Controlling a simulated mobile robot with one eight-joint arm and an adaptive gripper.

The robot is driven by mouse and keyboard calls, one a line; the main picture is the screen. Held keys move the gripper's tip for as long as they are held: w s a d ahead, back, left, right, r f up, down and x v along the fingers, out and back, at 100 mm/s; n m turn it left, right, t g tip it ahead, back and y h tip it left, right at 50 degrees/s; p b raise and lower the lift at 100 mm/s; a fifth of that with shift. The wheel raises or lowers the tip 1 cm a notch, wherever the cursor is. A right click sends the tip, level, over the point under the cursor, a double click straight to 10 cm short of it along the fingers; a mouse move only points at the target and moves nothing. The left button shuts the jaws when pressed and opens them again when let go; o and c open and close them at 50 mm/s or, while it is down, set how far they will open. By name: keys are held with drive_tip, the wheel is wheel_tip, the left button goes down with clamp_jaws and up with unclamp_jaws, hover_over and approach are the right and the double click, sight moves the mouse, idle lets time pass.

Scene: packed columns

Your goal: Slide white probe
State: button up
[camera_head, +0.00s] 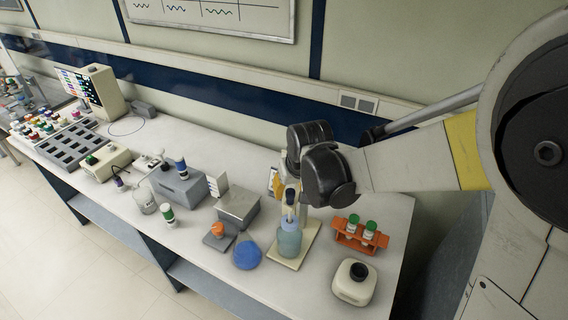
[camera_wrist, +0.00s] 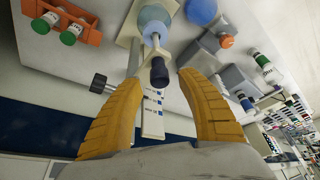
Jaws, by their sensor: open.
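A probe with a dark blue top (camera_head: 290,197) and a pale shaft is held upright on a stand, above a jar of pale blue liquid (camera_head: 289,241). The stand's cream base (camera_head: 307,246) rests on the bench. In the wrist view the probe's dark top (camera_wrist: 159,72) shows between the two yellow fingers of my gripper (camera_wrist: 160,82), with a visible gap on each side. My gripper (camera_head: 284,187) is open and at the height of the probe's top in the head view. My wrist hides part of the stand. Whether the probe's tip is in the liquid cannot be told.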

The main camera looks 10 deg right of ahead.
drive_tip(key=shift+w+a+f, duration=0.1)
drive_tip(key=shift+w+f, duration=0.15)
drive_tip(key=shift+f, duration=0.4)
clamp_jaws()
wheel_tip(320, 180, up, 6)
drive_tip(key=p, duration=0.3)
drive_tip(key=shift+r, duration=0.25)
unclamp_jaws()
